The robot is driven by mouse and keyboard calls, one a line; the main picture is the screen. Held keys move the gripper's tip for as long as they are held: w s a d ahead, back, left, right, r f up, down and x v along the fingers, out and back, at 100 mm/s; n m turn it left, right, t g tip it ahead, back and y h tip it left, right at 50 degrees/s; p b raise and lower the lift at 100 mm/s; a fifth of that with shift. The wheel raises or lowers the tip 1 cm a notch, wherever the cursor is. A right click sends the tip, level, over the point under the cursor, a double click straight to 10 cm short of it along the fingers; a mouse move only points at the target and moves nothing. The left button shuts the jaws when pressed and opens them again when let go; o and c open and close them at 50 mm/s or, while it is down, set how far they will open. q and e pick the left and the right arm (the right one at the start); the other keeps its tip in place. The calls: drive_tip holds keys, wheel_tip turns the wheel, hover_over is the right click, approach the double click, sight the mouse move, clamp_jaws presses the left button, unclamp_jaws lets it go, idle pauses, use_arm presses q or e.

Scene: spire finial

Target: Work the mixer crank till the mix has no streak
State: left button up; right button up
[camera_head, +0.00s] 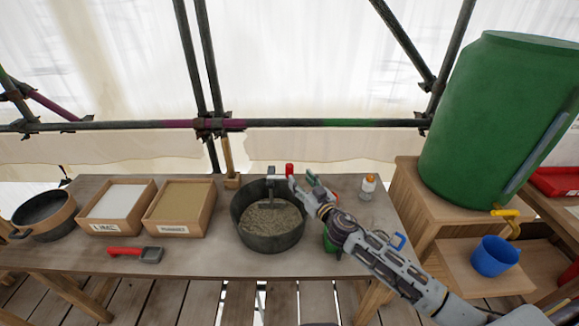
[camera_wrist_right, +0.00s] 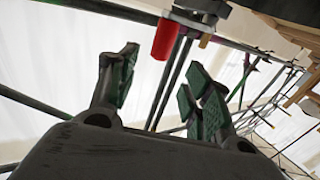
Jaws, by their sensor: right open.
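The mixer is a dark round tub (camera_head: 270,243) on the table, with a grey-beige mix (camera_head: 272,220) inside. The mix looks speckled; I cannot tell at this size whether a streak shows. A metal crank with an upright red handle (camera_head: 289,170) stands at the tub's back rim. The handle also shows in the right wrist view (camera_wrist_right: 165,40), at the top, beyond the fingers. My right gripper (camera_head: 302,182) is open and empty beside the crank, over the tub's right rim; its green-padded fingers (camera_wrist_right: 160,70) are apart, with the handle not gripped. My left gripper is out of view.
Left of the tub are two wooden trays, one white-filled marked LIME (camera_head: 117,201) and one tan-filled (camera_head: 180,204), a round sieve (camera_head: 44,215) and a red-handled brush (camera_head: 135,254). A small orange-capped bottle (camera_head: 368,187) stands right. A green barrel (camera_head: 495,115) and blue cup (camera_head: 494,257) are farther right.

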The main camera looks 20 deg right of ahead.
sight(291, 169)
drive_tip(key=shift+w+a+p, duration=0.2)
drive_tip(key=shift+w+a, duration=0.1)
drive_tip(key=shift+w, duration=1.25)
drive_tip(key=shift+w+a+p, duration=0.25)
drive_tip(key=shift+w+a, duration=0.05)
drive_tip(key=shift+w, duration=1.25)
drive_tip(key=shift+w+a+p, duration=0.2)
drive_tip(key=shift+w+a, duration=0.1)
drive_tip(key=shift+w, duration=1.25)
drive_tip(key=shift+c, duration=0.4)
clamp_jaws()
